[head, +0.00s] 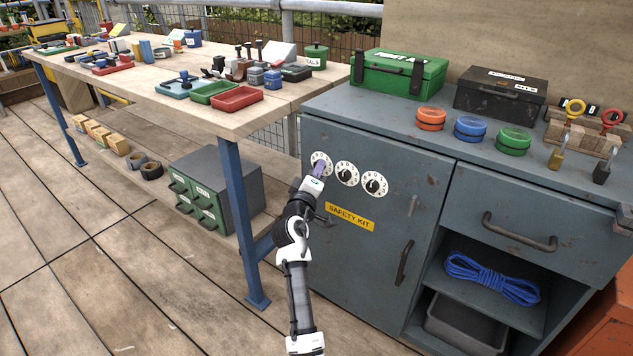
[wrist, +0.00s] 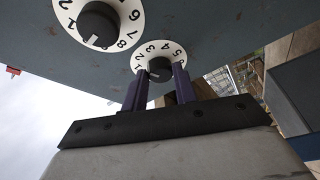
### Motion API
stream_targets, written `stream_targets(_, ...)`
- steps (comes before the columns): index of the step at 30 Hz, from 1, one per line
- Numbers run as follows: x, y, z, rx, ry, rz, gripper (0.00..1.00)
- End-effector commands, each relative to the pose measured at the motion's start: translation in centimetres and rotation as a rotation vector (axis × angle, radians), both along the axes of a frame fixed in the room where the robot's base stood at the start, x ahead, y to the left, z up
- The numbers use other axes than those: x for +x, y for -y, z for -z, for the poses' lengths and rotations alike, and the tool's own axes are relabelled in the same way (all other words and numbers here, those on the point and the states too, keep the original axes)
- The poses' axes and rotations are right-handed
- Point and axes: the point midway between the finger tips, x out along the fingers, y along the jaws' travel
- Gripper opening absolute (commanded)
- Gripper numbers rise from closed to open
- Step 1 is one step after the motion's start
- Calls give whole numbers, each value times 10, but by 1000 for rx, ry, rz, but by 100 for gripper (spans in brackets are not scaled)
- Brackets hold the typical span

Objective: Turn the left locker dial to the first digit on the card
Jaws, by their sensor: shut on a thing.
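The left locker dial (head: 317,157) is a white numbered disc with a dark knob on the grey cabinet front. In the wrist view the same dial (wrist: 147,53) shows digits including 2, 3, 4 and 5 along its visible rim. My gripper (head: 318,171) reaches up to it from below. In the wrist view my gripper's dark fingers (wrist: 160,77) stand on either side of the knob, shut on it. The fingers hide part of the dial, and I cannot read its pointer. I cannot make out a card with digits in either view.
The middle dial (head: 347,173) and right dial (head: 374,185) sit close beside it. A yellow SAFETY KIT label (head: 349,216) and a door handle (head: 403,263) are below. The workbench (head: 265,108) and its blue leg (head: 241,215) stand left of my arm.

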Motion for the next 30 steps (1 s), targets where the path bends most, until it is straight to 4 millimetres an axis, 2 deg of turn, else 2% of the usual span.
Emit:
stream_targets(15,0,0,0,16,10,1,6)
stream_targets(16,0,0,0,16,10,1,30)
stream_targets(21,0,0,0,16,10,0,50)
stream_targets(30,0,0,0,15,10,0,50)
